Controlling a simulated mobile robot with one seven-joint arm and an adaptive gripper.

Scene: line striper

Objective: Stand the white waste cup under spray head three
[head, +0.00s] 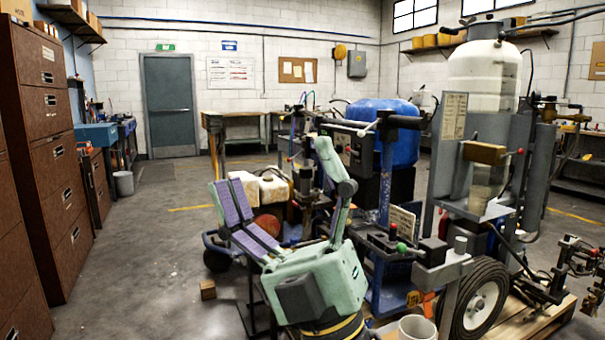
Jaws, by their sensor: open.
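A white, round, open-topped cup (418,328) shows at the bottom edge, in front of the machine's tyre. Its lower part is cut off, so what it stands on is hidden. Dark spray fittings (583,262) hang on the line striper at the far right, partly cut off by the edge; I cannot tell which is head three. My mint-green gripper (272,172) is large in the foreground, left of the cup and apart from it. Its fingers point up and away, spread wide, with purple pads on the left one. Nothing is between them.
The line striper (490,140), with its white tank and black tyre (475,300), fills the right. A wooden pallet (535,322) lies beneath. A blue tank (385,130) stands behind my gripper. Brown cabinets (45,150) line the left wall. The floor between them and my gripper is mostly clear.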

